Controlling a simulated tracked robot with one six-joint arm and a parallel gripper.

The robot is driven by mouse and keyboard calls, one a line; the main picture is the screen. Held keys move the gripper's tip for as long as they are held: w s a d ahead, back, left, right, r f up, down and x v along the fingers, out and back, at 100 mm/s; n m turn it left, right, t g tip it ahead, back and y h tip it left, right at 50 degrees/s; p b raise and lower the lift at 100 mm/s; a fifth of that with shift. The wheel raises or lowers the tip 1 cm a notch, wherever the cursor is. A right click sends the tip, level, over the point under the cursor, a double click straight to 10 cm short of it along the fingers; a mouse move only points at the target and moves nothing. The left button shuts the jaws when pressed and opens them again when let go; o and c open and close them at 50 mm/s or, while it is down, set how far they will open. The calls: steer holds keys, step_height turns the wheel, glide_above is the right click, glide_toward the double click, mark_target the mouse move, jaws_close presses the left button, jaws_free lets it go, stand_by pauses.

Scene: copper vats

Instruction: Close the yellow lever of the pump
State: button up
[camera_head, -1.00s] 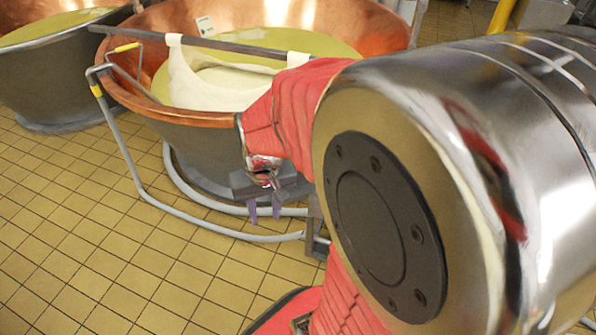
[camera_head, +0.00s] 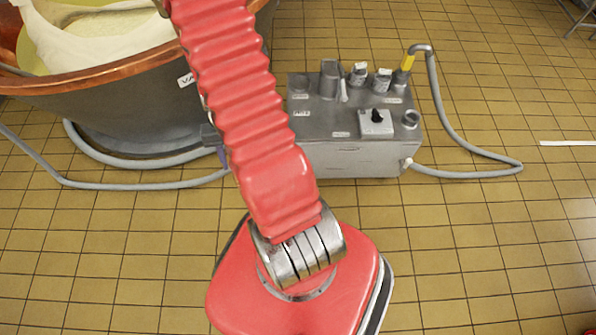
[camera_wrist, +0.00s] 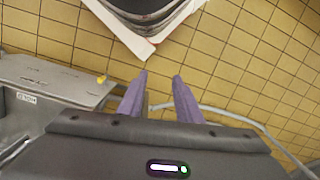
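The pump (camera_head: 345,158) is a grey metal box on the tiled floor, right of the vat in the head view. A yellow piece (camera_head: 407,62) sits at its top right corner where a grey hose joins; I cannot tell whether it is the lever. In the wrist view a grey metal surface (camera_wrist: 60,73), apparently the pump, lies at left, with a small yellow part (camera_wrist: 101,78) near its right end, possibly the lever. My gripper (camera_wrist: 160,75) has purple fingers spread apart with nothing between them, right of that yellow part. My arm mostly hides it in the head view.
A copper-rimmed vat (camera_head: 130,108) with white cloth (camera_head: 95,38) stands at the left. Grey hoses (camera_head: 130,186) run along the floor, one looping right of the pump (camera_head: 470,172). Tiled floor right of the pump is mostly clear.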

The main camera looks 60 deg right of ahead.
steer(key=s+d+f+m+h, duration=0.1)
steer(key=s+d+f+m, duration=0.15)
steer(key=f, duration=0.55)
steer(key=s+d+f+m, duration=0.2)
steer(key=s+d+f, duration=0.15)
steer(key=f, duration=0.55)
steer(key=s+d+f+m+h, duration=0.1)
steer(key=s+d+f+m, duration=0.15)
steer(key=f, duration=0.55)
steer(key=s+d+f+m+h, duration=0.1)
steer(key=d+h, duration=0.3)
steer(key=d, duration=0.4)
steer(key=shift+s+d+f+m, duration=0.2)
steer(key=shift+d+f+m, duration=0.15)
steer(key=shift+f+m, duration=0.15)
steer(key=shift+x, duration=6.85)
steer(key=shift+w+d, duration=0.15)
